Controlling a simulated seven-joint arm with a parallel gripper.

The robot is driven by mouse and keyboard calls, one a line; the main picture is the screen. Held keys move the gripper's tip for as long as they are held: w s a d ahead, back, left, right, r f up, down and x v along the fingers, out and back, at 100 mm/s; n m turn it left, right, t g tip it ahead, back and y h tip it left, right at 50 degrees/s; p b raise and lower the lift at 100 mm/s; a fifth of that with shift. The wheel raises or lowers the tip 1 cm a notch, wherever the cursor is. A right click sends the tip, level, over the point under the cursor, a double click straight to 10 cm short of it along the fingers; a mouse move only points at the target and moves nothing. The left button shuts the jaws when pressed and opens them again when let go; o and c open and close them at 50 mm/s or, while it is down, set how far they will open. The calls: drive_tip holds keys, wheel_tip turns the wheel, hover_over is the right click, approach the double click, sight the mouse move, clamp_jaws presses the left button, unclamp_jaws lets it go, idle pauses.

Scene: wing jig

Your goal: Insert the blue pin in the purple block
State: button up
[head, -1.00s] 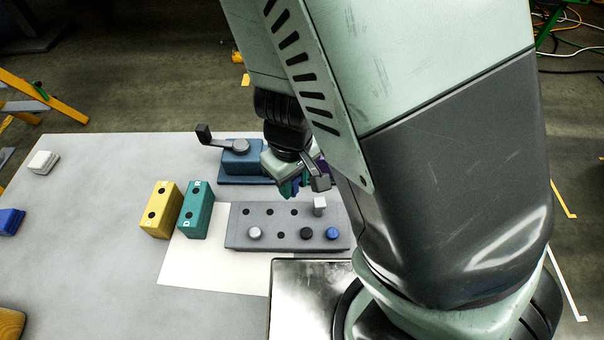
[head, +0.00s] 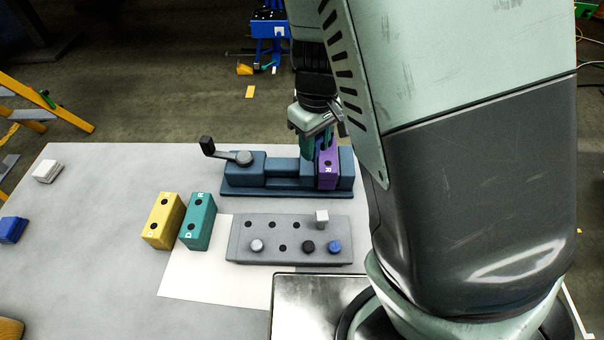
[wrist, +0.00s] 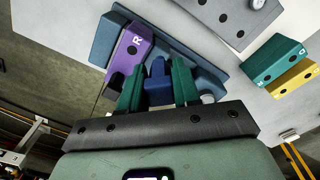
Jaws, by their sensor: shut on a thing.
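The purple block (head: 328,178), marked R, stands clamped in a blue-grey vise (head: 235,185) at the back of the table. In the wrist view the purple block (wrist: 128,60) shows two dark open holes on top. My gripper (head: 318,150) is over the block's far end, partly covered by my arm. In the wrist view its green fingers (wrist: 158,85) are shut on a blue pin (wrist: 156,72), which is apart from both visible holes in the picture. The pin's lower end and its height over the block cannot be told.
A grey rack (head: 290,228) in front of the vise holds silver, black and blue round pegs (head: 334,246) and a pale square one. Teal (head: 198,222) and yellow (head: 163,221) blocks stand left of it. The vise handle (head: 207,146) sticks up at left.

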drive_tip(key=w+d+r, duration=0.2)
drive_tip(key=w+d, duration=0.1)
drive_tip(key=shift+d+f, duration=0.15)
drive_tip(key=shift+f, duration=1.35)
drive_tip(key=shift+d+f, duration=0.1)
drive_tip(key=shift+f, duration=1.35)
drive_tip(key=shift+f, duration=0.15)
drive_tip(key=shift+f, duration=1.25)
drive_tip(key=o, duration=1.1)
wheel_tip(320, 180, up, 11)
drive_tip(key=shift+f, duration=0.1)
